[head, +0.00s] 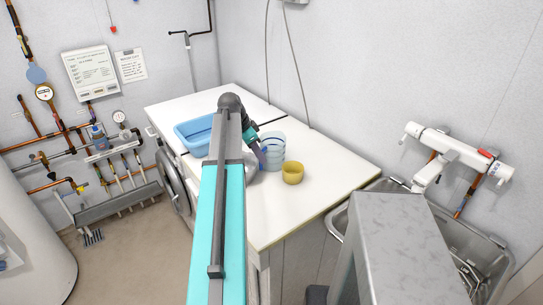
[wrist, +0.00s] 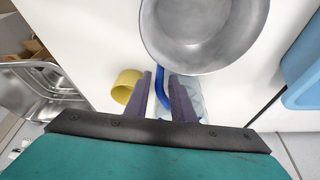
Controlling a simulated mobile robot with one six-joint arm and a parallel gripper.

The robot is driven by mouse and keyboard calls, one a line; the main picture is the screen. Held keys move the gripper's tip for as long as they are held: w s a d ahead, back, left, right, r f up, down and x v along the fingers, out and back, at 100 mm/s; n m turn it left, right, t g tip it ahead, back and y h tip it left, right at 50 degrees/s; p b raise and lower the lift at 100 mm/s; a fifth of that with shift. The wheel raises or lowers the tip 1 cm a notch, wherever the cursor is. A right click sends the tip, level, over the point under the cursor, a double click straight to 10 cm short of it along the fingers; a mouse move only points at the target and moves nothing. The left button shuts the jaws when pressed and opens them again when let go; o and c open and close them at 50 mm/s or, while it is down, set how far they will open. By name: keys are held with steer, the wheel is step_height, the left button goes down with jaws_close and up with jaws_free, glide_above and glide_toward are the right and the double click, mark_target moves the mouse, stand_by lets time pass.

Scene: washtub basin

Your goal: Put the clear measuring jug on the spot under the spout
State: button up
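The clear measuring jug (head: 273,147) is a bluish see-through vessel on the white worktop, left of a yellow mug. In the wrist view its blue handle (wrist: 164,88) shows between my fingers, with part of its clear body (wrist: 188,88) behind the right finger. My gripper (wrist: 161,76) is open, with gaps beside the handle; whether it touches is unclear. In the head view my gripper (head: 261,154) is close at the jug's left side. The white spout (head: 428,177) comes from a wall unit over the steel sink (head: 472,245). The spot under it is hidden by my body.
The yellow mug (head: 292,172) stands close beside the jug and shows in the wrist view (wrist: 127,86). A metal pot (wrist: 203,35) is just beyond my fingertips. A blue tub (head: 195,132) sits farther left. The worktop's front right (head: 325,190) is clear.

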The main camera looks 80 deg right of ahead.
steer(key=shift+x, duration=1.1)
